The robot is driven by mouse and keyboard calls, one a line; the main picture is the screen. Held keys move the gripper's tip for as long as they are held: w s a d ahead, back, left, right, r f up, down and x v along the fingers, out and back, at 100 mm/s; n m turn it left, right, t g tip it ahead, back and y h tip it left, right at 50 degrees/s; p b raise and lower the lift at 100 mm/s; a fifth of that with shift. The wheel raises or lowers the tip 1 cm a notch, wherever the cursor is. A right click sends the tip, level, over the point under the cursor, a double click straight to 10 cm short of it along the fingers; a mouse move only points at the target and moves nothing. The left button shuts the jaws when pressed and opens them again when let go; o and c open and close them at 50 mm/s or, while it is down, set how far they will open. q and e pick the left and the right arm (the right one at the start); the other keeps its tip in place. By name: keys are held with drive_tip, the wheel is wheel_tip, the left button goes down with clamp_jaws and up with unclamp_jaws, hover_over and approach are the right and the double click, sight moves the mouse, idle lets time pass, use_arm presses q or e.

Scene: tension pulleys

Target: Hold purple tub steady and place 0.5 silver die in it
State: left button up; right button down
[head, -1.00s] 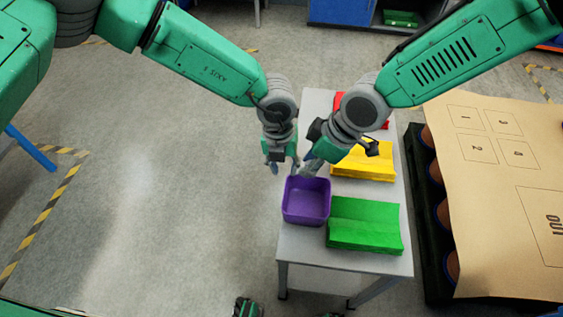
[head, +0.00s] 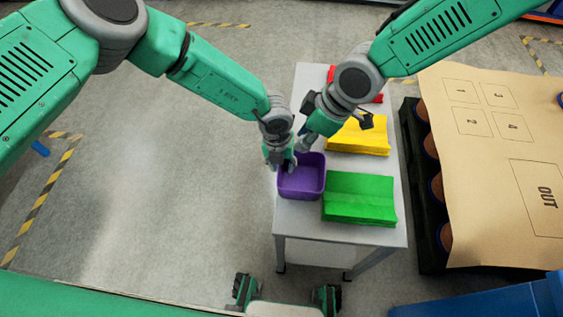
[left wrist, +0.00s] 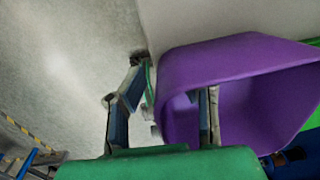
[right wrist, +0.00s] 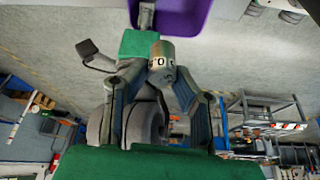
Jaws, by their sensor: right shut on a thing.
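The purple tub (head: 301,187) stands on the pale table, upright and open at the top. It also shows large in the left wrist view (left wrist: 240,85). My left gripper (head: 284,164) is at the tub's left far corner. In the left wrist view its fingers (left wrist: 165,108) are apart, one outside the tub and one inside, with the wall between them. My right gripper (head: 303,145) is just beyond the tub's far edge. In the right wrist view it is shut on a silver cylindrical die (right wrist: 163,62) with dark markings; its value is unclear.
Stacks of green (head: 358,203), yellow (head: 360,138) and red (head: 377,97) sheets lie on the table (head: 300,212) right of and behind the tub.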

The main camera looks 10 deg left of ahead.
use_arm(q)
clamp_jaws()
use_arm(e)
hover_over(299, 181)
drive_tip(key=shift+a+f, duration=0.1)
drive_tip(key=shift+f, duration=5.8)
drive_tip(key=c, duration=1.3)
unclamp_jaws()
drive_tip(key=shift+o, duration=0.2)
drive_tip(key=v, duration=1.2)
